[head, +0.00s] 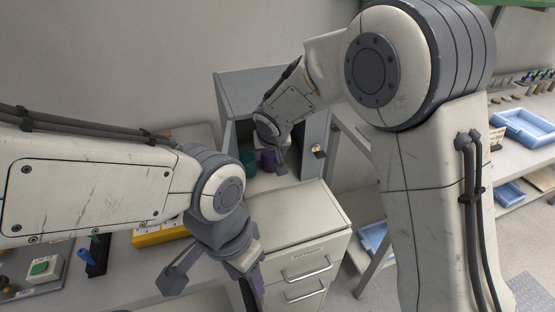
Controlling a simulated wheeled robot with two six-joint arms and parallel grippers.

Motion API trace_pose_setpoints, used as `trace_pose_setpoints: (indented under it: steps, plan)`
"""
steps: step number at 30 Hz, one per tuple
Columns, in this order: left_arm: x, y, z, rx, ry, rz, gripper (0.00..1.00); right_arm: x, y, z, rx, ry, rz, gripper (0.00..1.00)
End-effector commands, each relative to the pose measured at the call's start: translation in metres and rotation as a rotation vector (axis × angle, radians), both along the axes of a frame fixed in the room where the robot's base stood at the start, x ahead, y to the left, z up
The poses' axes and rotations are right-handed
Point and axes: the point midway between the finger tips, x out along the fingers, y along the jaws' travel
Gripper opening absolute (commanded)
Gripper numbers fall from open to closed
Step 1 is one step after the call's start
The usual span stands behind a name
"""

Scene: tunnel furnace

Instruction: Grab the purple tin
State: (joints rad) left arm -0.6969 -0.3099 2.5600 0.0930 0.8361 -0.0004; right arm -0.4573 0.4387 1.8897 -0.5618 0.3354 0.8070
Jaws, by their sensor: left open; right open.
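The purple tin (268,161) stands inside the open grey cabinet at the back, partly hidden by my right gripper. My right gripper (275,155) is open at the cabinet's opening, right in front of the tin. One finger hangs beside the tin's right side; I cannot tell whether it touches. My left gripper (212,278) is open and empty, low in front of the drawer unit and well away from the tin. A dark purplish patch shows at its right finger, too unclear to name.
A green tin (247,160) stands left of the purple one. The cabinet door (316,145) is open on the right. A drawer unit (300,232) stands in front. A yellow box (158,235) is on the left bench. Blue trays (524,127) are at the right.

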Motion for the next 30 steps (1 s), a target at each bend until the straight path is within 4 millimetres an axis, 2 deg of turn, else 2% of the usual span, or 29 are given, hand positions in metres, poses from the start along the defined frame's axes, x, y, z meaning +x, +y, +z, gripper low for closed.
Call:
trace_pose_setpoints:
  steps: [3,11,19,28,29,30]
  plan:
    - [0.000,0.000,-0.001,0.000,0.000,0.000,0.50,0.015,-0.002,-0.008,0.013,-0.016,-0.017,0.69]
    - [0.000,0.000,0.000,0.000,0.000,0.000,0.50,0.029,-0.004,-0.031,0.013,-0.017,-0.023,0.69]
    - [0.000,0.000,0.002,0.000,0.000,0.000,0.50,0.049,-0.001,-0.064,0.013,-0.016,-0.020,0.69]
    - [0.000,0.000,0.002,0.000,0.000,0.000,0.50,0.052,0.002,-0.069,0.014,-0.017,-0.017,0.69]
    - [0.000,0.000,0.002,0.000,0.000,0.000,0.50,0.052,0.002,-0.069,0.014,-0.017,-0.017,0.65]
    - [0.000,0.000,0.002,0.000,0.000,0.000,0.50,0.052,0.002,-0.069,0.014,-0.017,-0.017,0.49]
